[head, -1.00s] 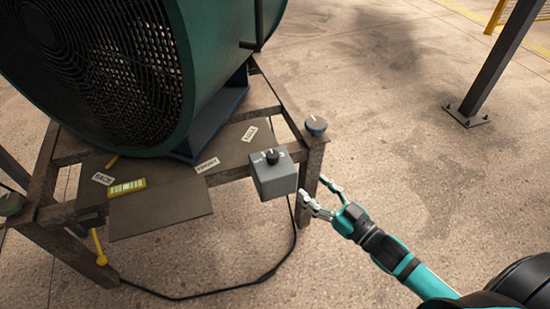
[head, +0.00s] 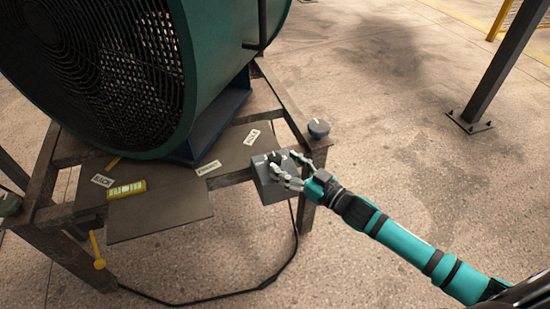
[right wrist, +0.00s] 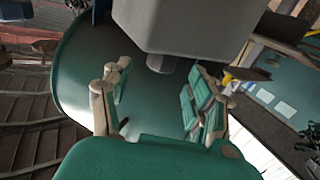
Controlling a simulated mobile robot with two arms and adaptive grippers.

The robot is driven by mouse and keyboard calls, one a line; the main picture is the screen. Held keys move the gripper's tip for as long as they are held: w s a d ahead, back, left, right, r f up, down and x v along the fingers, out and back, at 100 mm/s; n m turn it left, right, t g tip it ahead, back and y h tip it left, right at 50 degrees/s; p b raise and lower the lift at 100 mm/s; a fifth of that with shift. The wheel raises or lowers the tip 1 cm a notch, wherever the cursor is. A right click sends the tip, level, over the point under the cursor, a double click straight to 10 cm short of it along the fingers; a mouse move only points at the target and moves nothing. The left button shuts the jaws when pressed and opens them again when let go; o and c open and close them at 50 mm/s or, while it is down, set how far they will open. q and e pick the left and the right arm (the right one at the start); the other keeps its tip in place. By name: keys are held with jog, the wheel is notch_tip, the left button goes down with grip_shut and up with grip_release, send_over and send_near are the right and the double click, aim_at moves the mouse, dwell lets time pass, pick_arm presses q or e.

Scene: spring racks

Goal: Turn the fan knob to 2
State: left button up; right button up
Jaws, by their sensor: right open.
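The grey control box (head: 268,188) is on the front edge of the fan's stand, with a dark knob (head: 273,157) on its top face, partly hidden by my gripper. My right gripper (head: 284,163) is open over the box, its fingers around or just beside the knob; I cannot tell whether they touch it. In the right wrist view the box (right wrist: 190,22) fills the top, and the knob (right wrist: 160,64) shows between the open fingers (right wrist: 157,80). The knob's setting marks cannot be read. My left gripper is not in view.
The big green fan (head: 200,70) stands behind the box on a rusty stand. A yellow level (head: 127,189) and labels lie on its shelf. A black cable (head: 200,295) runs along the floor.

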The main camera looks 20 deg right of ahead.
aim_at(280, 161)
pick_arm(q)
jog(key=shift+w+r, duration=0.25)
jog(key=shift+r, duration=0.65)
pick_arm(e)
jog(key=shift+x, duration=2.25)
jog(key=shift+a, duration=0.1)
grip_shut()
